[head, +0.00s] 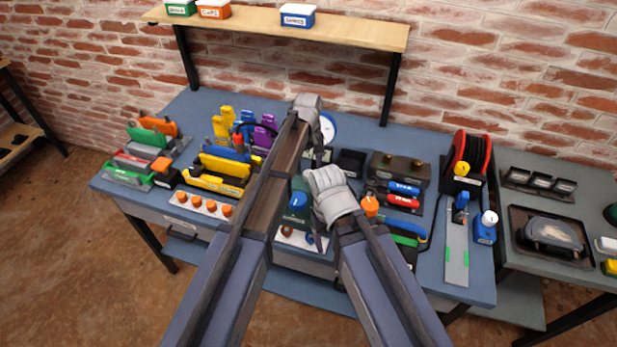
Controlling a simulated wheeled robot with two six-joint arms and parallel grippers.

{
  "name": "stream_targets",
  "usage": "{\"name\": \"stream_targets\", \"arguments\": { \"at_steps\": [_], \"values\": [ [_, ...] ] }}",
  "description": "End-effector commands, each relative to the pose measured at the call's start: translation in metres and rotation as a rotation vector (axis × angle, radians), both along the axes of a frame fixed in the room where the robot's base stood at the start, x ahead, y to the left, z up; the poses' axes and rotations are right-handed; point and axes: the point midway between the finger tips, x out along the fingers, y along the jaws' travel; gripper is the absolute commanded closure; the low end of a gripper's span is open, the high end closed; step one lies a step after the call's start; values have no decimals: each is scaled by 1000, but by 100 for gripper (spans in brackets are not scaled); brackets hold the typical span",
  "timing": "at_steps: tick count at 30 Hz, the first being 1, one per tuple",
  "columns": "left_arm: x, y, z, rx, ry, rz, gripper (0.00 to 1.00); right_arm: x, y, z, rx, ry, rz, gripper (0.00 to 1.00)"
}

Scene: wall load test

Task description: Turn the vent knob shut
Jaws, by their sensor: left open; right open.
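No label for the vent knob is readable. A round blue knob (298,200) sits on a dark green block, just left of my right gripper (328,188). An orange knob (370,205) shows just right of that gripper. A round white gauge (328,127) with a blue rim stands at the back of the bench, partly behind my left gripper (307,108). My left gripper reaches higher and farther, over the back middle of the bench. Both grippers are open and look empty; their fingertips are mostly hidden, and contact with either knob cannot be told.
The blue bench (350,120) is crowded with yellow clamp-like tools (215,183), a red reel (466,155) and a grey rail (457,245). A wooden shelf (350,30) crosses above the back. A side table (510,262) holds trays at right.

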Motion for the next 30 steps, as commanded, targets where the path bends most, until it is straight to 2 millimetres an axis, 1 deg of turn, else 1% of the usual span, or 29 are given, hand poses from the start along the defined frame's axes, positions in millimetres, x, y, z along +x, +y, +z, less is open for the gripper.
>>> {"name": "stream_targets", "arguments": {
  "at_steps": [1,6,9,17,20,30],
  "values": [
    [0,0,-14,0,0,0,26,0,0,-14,0,0,0,26],
    [0,0,-30,0,0,0,26,0,0,-30,0,0,0,26],
    [0,0,-32,0,0,0,26,0,0,-32,0,0,0,26],
    [0,0,-31,0,0,0,26,0,0,-31,0,0,0,26],
    [0,0,-31,0,0,0,36,0,0,-31,0,0,0,26],
    [0,0,-31,0,0,0,74,0,0,-31,0,0,0,26]
  ]
}}
